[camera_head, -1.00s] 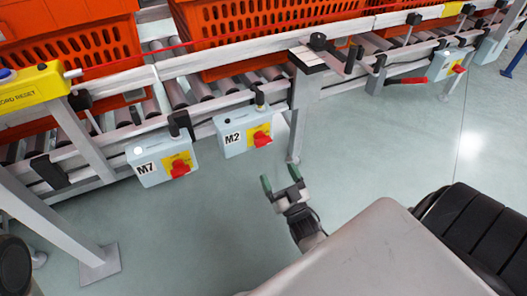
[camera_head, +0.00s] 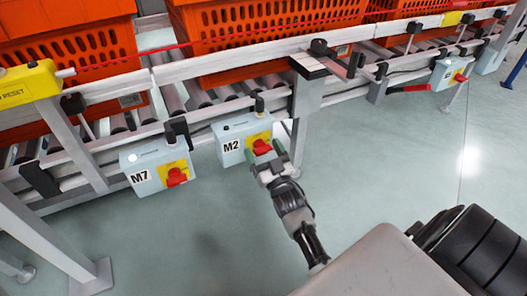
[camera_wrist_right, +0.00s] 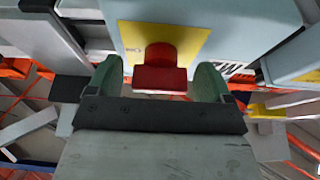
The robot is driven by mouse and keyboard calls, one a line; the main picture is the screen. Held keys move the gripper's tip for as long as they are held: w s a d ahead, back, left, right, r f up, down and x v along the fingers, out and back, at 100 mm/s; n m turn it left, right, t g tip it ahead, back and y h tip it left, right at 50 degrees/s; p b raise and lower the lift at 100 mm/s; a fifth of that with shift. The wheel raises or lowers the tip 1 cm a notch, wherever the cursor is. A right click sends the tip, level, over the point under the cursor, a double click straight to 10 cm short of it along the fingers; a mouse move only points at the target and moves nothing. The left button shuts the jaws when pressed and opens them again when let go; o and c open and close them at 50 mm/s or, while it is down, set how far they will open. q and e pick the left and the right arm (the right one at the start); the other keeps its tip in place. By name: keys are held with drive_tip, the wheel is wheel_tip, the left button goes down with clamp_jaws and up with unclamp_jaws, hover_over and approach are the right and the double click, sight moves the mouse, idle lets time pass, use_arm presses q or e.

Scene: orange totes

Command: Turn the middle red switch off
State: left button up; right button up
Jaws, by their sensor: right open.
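The red switch on the M2 box (camera_head: 262,147) sits on a yellow plate, low on the front of the pale blue box (camera_head: 230,143). My right gripper (camera_head: 265,158) is just in front of it, fingers toward the box. In the right wrist view the open green-padded fingers (camera_wrist_right: 166,84) stand on either side of the red switch (camera_wrist_right: 160,70), with a gap on each side. A third red switch (camera_head: 460,77) is on a box at far right. My left gripper is not in view.
Orange totes (camera_head: 262,40) stand on the roller conveyor behind the boxes. A white rail (camera_head: 230,64) runs above the boxes, and a grey post (camera_head: 304,110) stands right of M2. The floor (camera_head: 400,150) to the right is clear.

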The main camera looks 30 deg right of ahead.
drive_tip(key=c, duration=0.9)
